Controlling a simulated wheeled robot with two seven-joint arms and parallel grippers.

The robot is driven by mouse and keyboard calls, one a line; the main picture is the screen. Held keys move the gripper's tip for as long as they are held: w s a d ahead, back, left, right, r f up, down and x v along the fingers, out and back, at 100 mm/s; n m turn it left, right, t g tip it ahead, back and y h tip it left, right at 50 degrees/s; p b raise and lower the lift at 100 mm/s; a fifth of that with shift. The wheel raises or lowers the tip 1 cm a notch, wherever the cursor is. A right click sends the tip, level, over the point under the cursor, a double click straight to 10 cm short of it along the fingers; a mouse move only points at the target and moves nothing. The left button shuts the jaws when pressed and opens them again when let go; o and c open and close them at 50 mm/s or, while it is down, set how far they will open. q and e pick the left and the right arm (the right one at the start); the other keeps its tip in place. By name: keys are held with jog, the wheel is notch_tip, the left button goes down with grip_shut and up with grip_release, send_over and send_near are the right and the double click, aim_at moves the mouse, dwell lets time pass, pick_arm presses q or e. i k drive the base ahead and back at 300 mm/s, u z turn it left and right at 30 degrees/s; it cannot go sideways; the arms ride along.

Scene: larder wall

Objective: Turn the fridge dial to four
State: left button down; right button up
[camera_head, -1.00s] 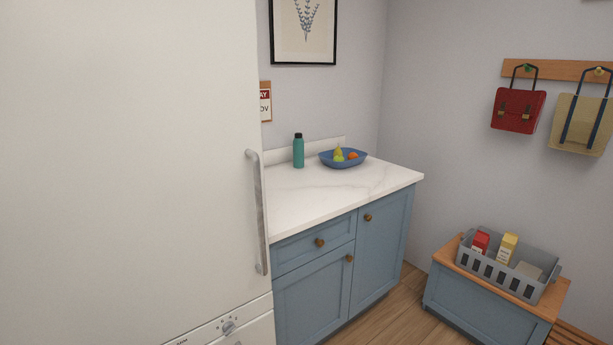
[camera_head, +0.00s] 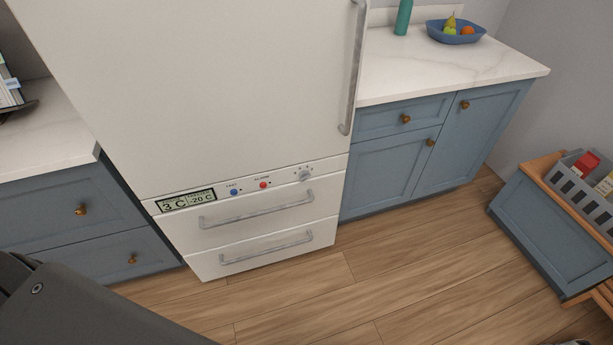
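The white fridge (camera_head: 215,90) stands in the middle left, with a tall door above and two drawers below. Its dial (camera_head: 305,175) is a small grey knob at the right end of the control strip. Marks ring the dial, but they are too small to read. Left of it on the strip are a red button (camera_head: 263,185), a blue button (camera_head: 234,192) and a display (camera_head: 186,201) reading 3 C and -20 C. Neither gripper is in view.
Blue cabinets with white counters flank the fridge (camera_head: 411,122). The fridge door handle (camera_head: 354,70) and drawer handles (camera_head: 257,211) stick out. A grey crate (camera_head: 577,190) sits on a low bench at right. The wooden floor (camera_head: 400,250) ahead is clear.

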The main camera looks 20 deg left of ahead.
aim_at(305, 174)
jog(key=k, duration=1.25)
jog(key=z, duration=0.75)
jog(key=i, duration=0.6)
jog(key=z, duration=0.5)
jog(key=i, duration=0.75)
jog(key=u, duration=0.8)
jog(key=i, duration=0.45)
jog(key=u, duration=0.45)
